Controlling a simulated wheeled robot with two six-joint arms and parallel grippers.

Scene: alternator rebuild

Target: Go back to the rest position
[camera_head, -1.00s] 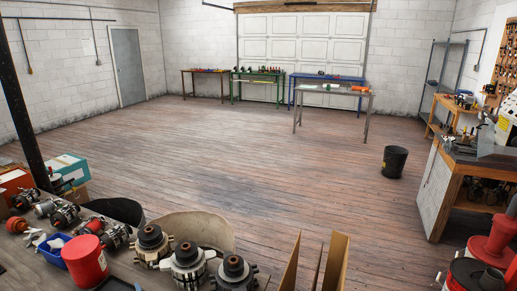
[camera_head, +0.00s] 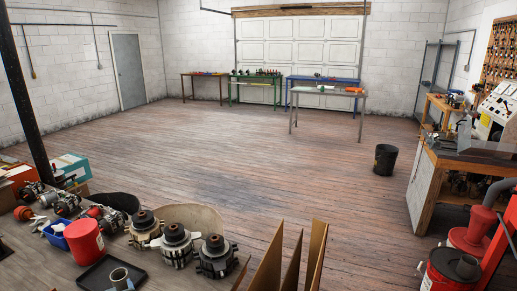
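Neither of my grippers is in the head view, and no part of my arms shows. The view looks over a workshop with a wide wooden floor (camera_head: 250,165). A workbench (camera_head: 40,265) runs along the lower left. On it stand several alternator parts, among them a dark-topped one (camera_head: 215,255) at its right end. A red bucket (camera_head: 84,241) and a black tray (camera_head: 97,272) with a metal cup (camera_head: 120,277) are also on it. No marked rest position can be made out.
The middle floor is open. A black bin (camera_head: 385,160) stands at the right, near a wood-framed bench (camera_head: 430,190). Red containers (camera_head: 445,268) fill the lower right. Upright brown boards (camera_head: 292,262) rise at the bottom centre. Tables (camera_head: 325,93) line the back.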

